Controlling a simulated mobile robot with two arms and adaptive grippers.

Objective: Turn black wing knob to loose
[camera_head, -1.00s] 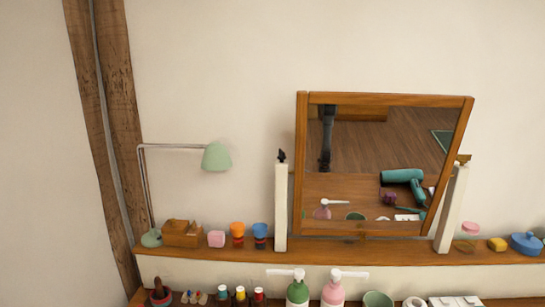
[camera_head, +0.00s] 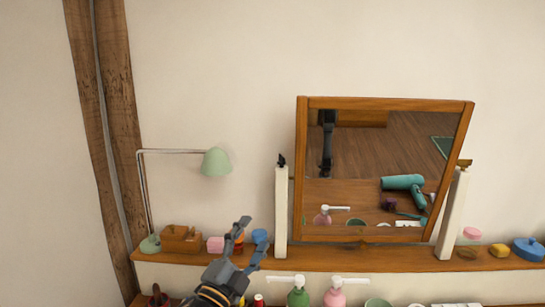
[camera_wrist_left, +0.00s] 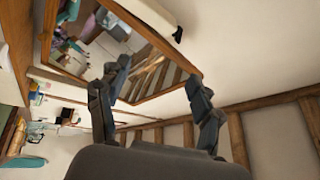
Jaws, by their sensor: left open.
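The black wing knob (camera_head: 282,160) sits at the top of the left white post (camera_head: 281,212) beside the tilting mirror (camera_head: 384,102) in the head view. In the left wrist view a small black piece (camera_wrist_left: 178,35) shows on a white post (camera_wrist_left: 150,14), near the mirror frame (camera_wrist_left: 165,45). My left gripper (camera_head: 249,240) is open and empty, below and left of the knob, in front of the shelf. Its two fingers also show in the left wrist view (camera_wrist_left: 155,100), spread apart. My right gripper is not in view.
A wooden shelf (camera_head: 385,257) carries the mirror. A green lamp (camera_head: 216,162), a wooden box (camera_head: 181,239), a pink block (camera_head: 215,244) and a blue cup (camera_head: 260,236) stand left of the post. Green (camera_head: 298,298) and pink (camera_head: 335,298) pump bottles stand lower in front.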

